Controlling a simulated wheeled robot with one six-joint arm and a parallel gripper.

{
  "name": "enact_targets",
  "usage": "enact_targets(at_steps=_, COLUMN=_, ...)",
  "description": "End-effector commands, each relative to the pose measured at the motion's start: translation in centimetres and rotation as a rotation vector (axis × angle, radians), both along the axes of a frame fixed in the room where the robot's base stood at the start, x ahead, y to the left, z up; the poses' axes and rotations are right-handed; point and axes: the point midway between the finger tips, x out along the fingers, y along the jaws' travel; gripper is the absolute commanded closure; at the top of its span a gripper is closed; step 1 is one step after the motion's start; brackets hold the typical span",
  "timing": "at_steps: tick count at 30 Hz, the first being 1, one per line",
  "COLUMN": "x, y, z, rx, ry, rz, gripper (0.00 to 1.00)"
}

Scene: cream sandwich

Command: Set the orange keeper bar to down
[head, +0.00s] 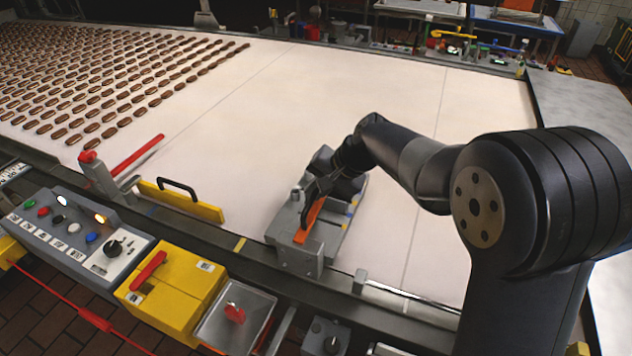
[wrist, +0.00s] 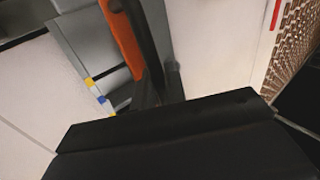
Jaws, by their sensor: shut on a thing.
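The orange keeper bar (head: 309,222) is on a grey metal fixture (head: 283,220) at the belt's near edge. In the head view it slants from the fixture's near end up toward my gripper (head: 319,190). I cannot tell whether it is fully down or slightly raised. My gripper is shut on the bar's far part, and its dark fingers hide some of it. In the wrist view the orange bar (wrist: 122,38) runs beside the dark fingers of my gripper (wrist: 155,85), with the grey fixture (wrist: 82,35) to its left. The bar's gripped part is hidden there.
Yellow and blue marks (head: 350,208) lie on the fixture's right side. A yellow bar with a black handle (head: 180,198) and a red bar (head: 138,154) lie to the left. A control panel (head: 75,235) and a yellow box (head: 172,290) stand in front.

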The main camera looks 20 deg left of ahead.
Motion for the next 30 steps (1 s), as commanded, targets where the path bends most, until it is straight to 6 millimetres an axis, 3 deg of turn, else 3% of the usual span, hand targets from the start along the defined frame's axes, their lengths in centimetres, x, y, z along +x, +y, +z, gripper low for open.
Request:
enact_targets(at_steps=9, x=0.6, y=0.0, z=-1.2, rx=0.009, ry=0.121, rz=0.002, gripper=1.00)
enact_targets(at_steps=25, x=0.7, y=-0.1, z=-1.6, rx=0.010, ry=0.146, rz=0.000, gripper=1.00)
enact_targets(at_steps=26, x=0.7, y=-0.1, z=-1.6, rx=0.010, ry=0.146, rz=0.000, gripper=0.87)
enact_targets(at_steps=30, x=0.7, y=-0.1, z=-1.6, rx=0.010, ry=0.145, rz=0.000, gripper=0.80)
